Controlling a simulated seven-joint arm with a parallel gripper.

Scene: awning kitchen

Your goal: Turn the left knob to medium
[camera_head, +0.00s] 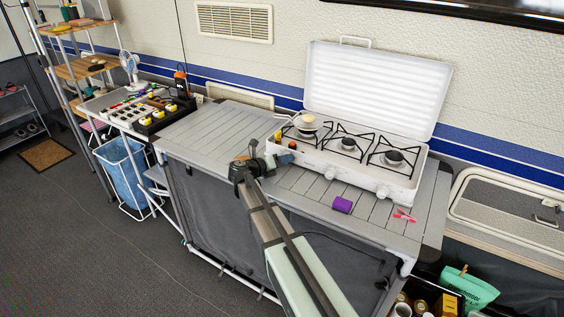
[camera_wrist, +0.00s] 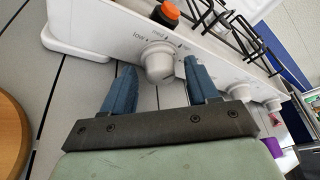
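The white camping stove (camera_head: 342,163) stands with its lid up on the slatted grey counter (camera_head: 205,130). Its left knob (camera_wrist: 158,62) is white and sits on the front panel with printed marks around it, "low" readable at its left. My gripper (camera_wrist: 160,82) is open, with a blue finger on either side of the left knob; whether they touch it I cannot tell. In the head view my gripper (camera_head: 270,160) is at the stove's left front corner and hides the left knob. Two more knobs show to the right, the middle knob (camera_wrist: 234,88) and the right knob (camera_wrist: 273,104).
An orange-topped black item (camera_wrist: 167,13) is close above the left knob. A pan (camera_head: 306,126) is on the left burner. A purple block (camera_head: 342,205) and a pink clothespin (camera_head: 404,215) lie on the counter in front of the stove.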

